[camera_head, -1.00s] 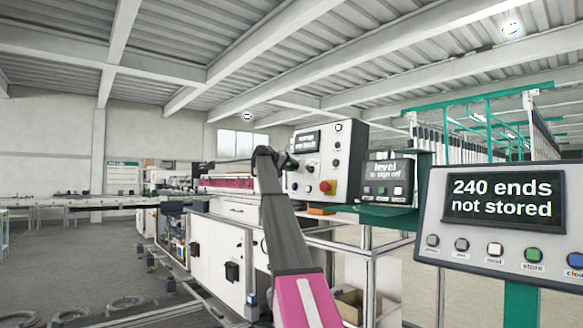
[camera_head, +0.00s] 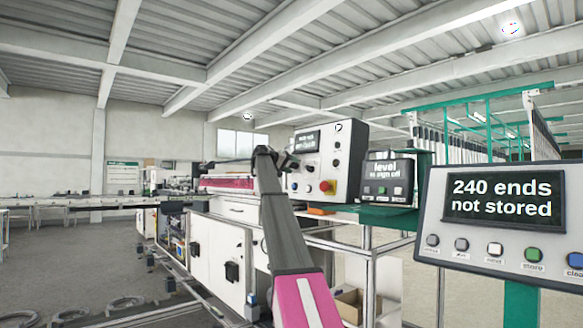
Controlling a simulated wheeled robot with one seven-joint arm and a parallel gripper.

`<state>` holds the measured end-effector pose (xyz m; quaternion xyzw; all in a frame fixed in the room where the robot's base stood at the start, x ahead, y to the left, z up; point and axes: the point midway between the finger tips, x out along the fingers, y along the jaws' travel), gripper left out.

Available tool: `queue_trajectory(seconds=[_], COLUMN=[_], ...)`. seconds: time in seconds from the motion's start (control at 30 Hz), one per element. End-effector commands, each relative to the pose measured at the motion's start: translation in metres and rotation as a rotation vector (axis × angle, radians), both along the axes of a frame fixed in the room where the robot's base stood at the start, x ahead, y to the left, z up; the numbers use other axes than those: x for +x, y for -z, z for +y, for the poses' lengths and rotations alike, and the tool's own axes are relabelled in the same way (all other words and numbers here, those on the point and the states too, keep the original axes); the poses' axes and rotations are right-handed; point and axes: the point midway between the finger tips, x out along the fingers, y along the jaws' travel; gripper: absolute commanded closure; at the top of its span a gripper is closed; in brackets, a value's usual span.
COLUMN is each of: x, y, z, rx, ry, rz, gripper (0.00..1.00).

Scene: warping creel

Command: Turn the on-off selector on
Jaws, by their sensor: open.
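The grey-white control box (camera_head: 345,180) stands just right of my raised arm. My gripper (camera_head: 289,161) is small and dark at the left edge of the box face, partly hidden behind my arm. It is open, with nothing seen between its fingers. I cannot tell whether it touches the box.
A smaller dark display unit (camera_head: 389,191) adjoins the box on the right. A larger panel (camera_head: 436,213) reading "240 ends not stored" stands at front right. White machine cabinets (camera_head: 216,248) stand left of my arm.

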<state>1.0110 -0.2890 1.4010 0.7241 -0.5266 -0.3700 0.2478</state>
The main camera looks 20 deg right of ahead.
Motion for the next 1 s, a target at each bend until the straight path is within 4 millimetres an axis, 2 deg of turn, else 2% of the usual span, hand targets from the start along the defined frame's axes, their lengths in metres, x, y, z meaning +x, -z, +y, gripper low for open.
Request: queue_trajectory(seconds=[0.27,0.63,0.8,1.0], x=[-0.005,-0.017,-0.019,-0.019], y=[-0.008,-0.026,-0.029,-0.029], z=[0.027,0.089,0.101,0.101], rx=[-0.001,0.000,0.000,0.001], ry=[-0.001,0.000,0.000,0.001], rz=[0.000,0.000,-0.001,0.000], gripper=[0.38,0.38,0.38,0.38])
